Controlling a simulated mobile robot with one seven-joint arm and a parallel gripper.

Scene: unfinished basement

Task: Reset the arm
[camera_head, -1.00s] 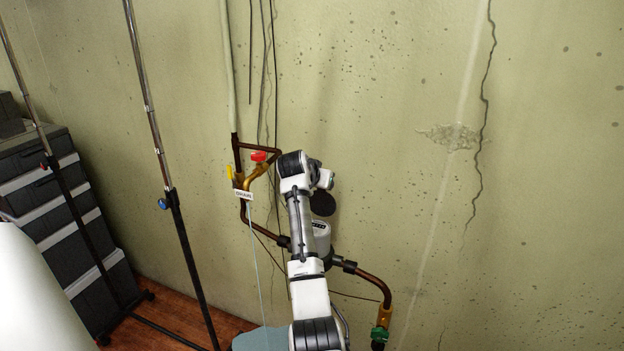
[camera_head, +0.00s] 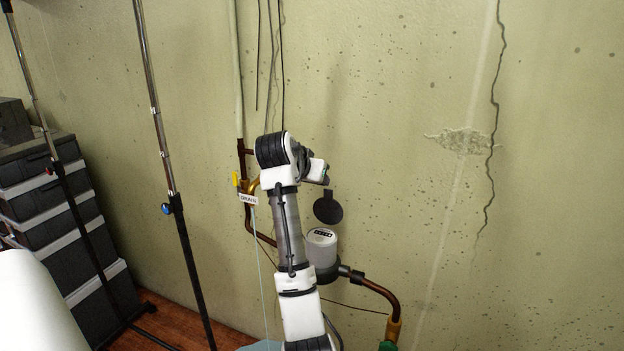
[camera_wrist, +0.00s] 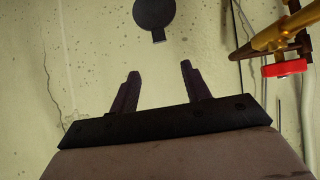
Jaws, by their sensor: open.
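My gripper shows in the wrist view (camera_wrist: 158,92) with its two dark fingers spread apart and nothing between them. Beyond the fingers is the bare, speckled wall. In the head view my white and grey arm rises from the bottom centre and bends at the top in front of the pipes. The gripper's fingers cannot be made out there.
A water meter (camera_head: 321,250) with its round black lid (camera_head: 328,208) raised sits on copper pipes (camera_head: 380,292). A yellow handle (camera_head: 235,179) and a DRAIN tag (camera_head: 248,199) are left of my arm. A red handle (camera_wrist: 287,68) shows in the wrist view. Rack poles (camera_head: 165,150) and stacked dark boxes (camera_head: 55,215) stand left.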

